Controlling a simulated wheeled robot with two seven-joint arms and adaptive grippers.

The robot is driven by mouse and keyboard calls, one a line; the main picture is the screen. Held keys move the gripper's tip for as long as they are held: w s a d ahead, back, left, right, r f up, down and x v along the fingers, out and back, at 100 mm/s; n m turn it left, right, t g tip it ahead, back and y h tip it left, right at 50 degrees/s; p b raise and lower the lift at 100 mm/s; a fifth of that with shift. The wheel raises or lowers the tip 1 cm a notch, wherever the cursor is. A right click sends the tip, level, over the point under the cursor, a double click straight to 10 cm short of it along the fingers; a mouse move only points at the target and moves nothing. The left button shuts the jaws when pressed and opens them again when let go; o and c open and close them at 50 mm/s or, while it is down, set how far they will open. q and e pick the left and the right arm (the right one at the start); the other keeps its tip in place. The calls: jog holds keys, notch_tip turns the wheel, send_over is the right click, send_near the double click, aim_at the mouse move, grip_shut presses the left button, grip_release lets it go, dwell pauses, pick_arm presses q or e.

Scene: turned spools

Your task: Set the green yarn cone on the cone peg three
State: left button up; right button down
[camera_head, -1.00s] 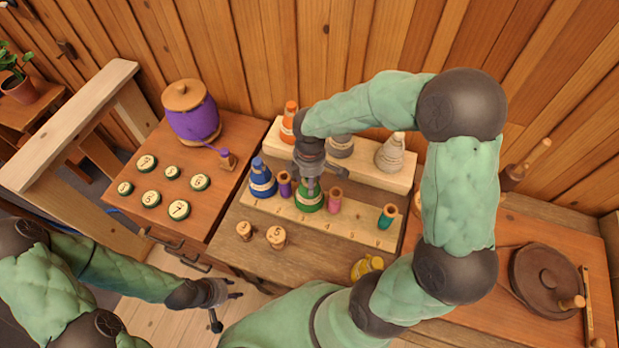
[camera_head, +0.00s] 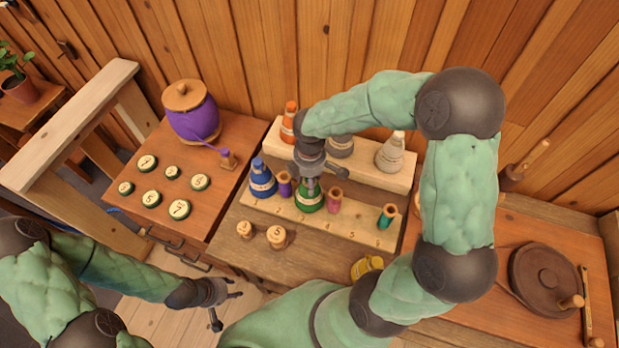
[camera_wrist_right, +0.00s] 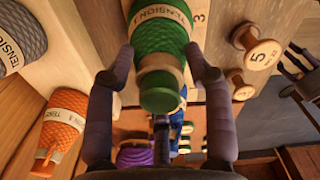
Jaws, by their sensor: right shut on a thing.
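The green yarn cone (camera_head: 310,203) stands upright on the front numbered peg board (camera_head: 350,228), between a purple spool (camera_head: 284,186) and a pink spool (camera_head: 334,199). In the right wrist view the cone (camera_wrist_right: 160,38) has a pale TENSION band, and a 3 is printed on the wood beside it. My right gripper (camera_head: 311,184) reaches down over the cone; its fingers (camera_wrist_right: 160,62) close on both sides of its upper part. The peg under the cone is hidden. My left gripper (camera_head: 228,304) is open and empty, low at the left, away from the board.
A blue cone (camera_head: 262,180) and a teal spool (camera_head: 387,216) stand on the same board. Orange (camera_head: 289,122) and grey (camera_head: 390,153) cones stand on the raised board behind. Two numbered wooden spools (camera_head: 276,237) and a yellow object (camera_head: 367,267) lie in front.

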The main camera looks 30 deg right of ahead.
jog(key=shift+f+b, duration=0.4)
jog(key=shift+f, duration=0.15)
jog(key=c, duration=0.8)
grip_release()
jog(key=shift+r, duration=0.1)
jog(key=shift+r+p, duration=4.75)
jog(key=shift+r, duration=0.7)
jog(key=shift+f, duration=0.1)
